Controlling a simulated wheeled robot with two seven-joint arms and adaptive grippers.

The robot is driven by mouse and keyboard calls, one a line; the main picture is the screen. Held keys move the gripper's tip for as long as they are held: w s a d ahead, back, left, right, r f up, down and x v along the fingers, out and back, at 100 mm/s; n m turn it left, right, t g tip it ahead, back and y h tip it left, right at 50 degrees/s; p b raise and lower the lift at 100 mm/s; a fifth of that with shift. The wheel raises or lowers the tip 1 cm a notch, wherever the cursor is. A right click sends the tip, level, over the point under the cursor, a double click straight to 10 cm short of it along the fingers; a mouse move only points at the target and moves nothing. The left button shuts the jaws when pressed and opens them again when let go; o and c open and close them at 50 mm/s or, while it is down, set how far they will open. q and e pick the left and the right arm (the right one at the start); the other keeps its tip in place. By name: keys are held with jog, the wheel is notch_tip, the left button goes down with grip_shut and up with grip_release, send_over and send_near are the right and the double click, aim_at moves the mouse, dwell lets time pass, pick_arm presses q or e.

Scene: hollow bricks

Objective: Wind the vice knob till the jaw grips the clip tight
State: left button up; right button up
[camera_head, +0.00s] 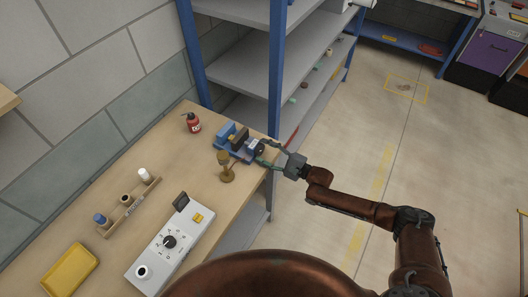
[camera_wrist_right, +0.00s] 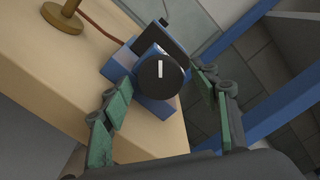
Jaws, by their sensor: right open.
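A small blue vice (camera_head: 222,132) stands near the far right end of the wooden bench. Its round black knob (camera_wrist_right: 160,74) with a white mark faces my right wrist camera. A dark block, which may be the clip (camera_head: 238,137), sits at the vice; I cannot tell whether the jaw touches it. My right gripper (camera_head: 265,153) reaches in from the right beside the knob. In the wrist view its green-padded fingers (camera_wrist_right: 164,95) are open, one on each side of the knob and apart from it. My left gripper is not in view.
A brass stand (camera_head: 226,168) is close beside the vice. A red bottle (camera_head: 192,123), a wooden rack (camera_head: 128,209), a white control box (camera_head: 168,243) and a yellow tray (camera_head: 70,268) are on the bench. A blue-post shelf (camera_head: 277,65) rises behind the vice.

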jog(key=v, duration=1.2)
dwell(0.4)
